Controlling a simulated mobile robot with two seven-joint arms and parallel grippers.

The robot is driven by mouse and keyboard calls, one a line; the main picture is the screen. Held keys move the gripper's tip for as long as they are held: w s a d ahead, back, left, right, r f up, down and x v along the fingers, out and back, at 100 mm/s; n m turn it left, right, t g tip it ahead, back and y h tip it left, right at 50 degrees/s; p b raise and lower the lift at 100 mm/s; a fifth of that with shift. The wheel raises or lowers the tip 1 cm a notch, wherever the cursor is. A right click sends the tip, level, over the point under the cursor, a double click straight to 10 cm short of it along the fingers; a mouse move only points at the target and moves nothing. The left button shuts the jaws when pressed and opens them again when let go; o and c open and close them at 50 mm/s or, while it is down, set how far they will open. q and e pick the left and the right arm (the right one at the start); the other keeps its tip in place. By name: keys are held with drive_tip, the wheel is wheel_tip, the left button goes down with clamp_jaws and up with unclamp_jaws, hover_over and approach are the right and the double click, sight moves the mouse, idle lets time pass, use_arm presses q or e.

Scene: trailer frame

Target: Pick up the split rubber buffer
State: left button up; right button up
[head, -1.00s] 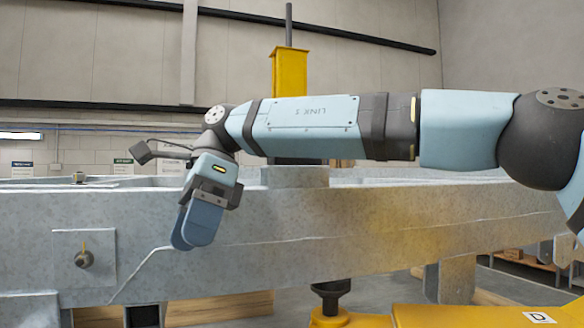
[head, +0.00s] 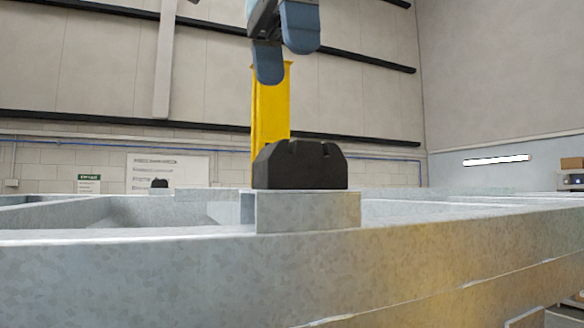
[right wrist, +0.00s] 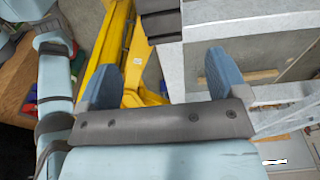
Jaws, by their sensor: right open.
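A black rubber buffer (head: 300,165) with sloped ends and notches along its top edge sits on a grey metal block on the trailer frame. I cannot clearly tell whether it is split. My right gripper (head: 285,60) is above it, fingers pointing down, open and empty, apart from the buffer. In the right wrist view, the fingers (right wrist: 163,70) are spread wide, and a dark piece with pale lines across it, seemingly the buffer (right wrist: 160,20), shows beyond the gap between them. A second small black buffer (head: 159,184) stands farther back at left. My left gripper is not in view.
The galvanized trailer frame (head: 150,270) spans the front. A yellow post (head: 270,115) rises behind the buffer. Yellow steelwork (right wrist: 115,45) lies left of the buffer in the wrist view. The air around the buffer's sides looks clear.

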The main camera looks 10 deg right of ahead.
drive_tip(key=shift+s+f, duration=0.3)
drive_tip(key=shift+f, duration=0.2)
drive_tip(key=shift+s+d+f, duration=0.1)
drive_tip(key=shift+f, duration=0.25)
hover_over(301, 165)
drive_tip(key=w, duration=0.3)
wheel_tip(301, 165, down, 5)
drive_tip(key=shift+f, duration=0.1)
drive_tip(key=shift+s+f, duration=0.15)
drive_tip(key=shift+f, duration=0.8)
drive_tip(key=f, duration=0.3)
drive_tip(key=d+f, duration=0.1)
drive_tip(key=shift+w+f, duration=0.15)
drive_tip(key=shift+w, duration=0.2)
drive_tip(key=shift+s+a, duration=0.15)
drive_tip(key=shift+c, duration=1.3)
drive_tip(key=c, duration=0.9)
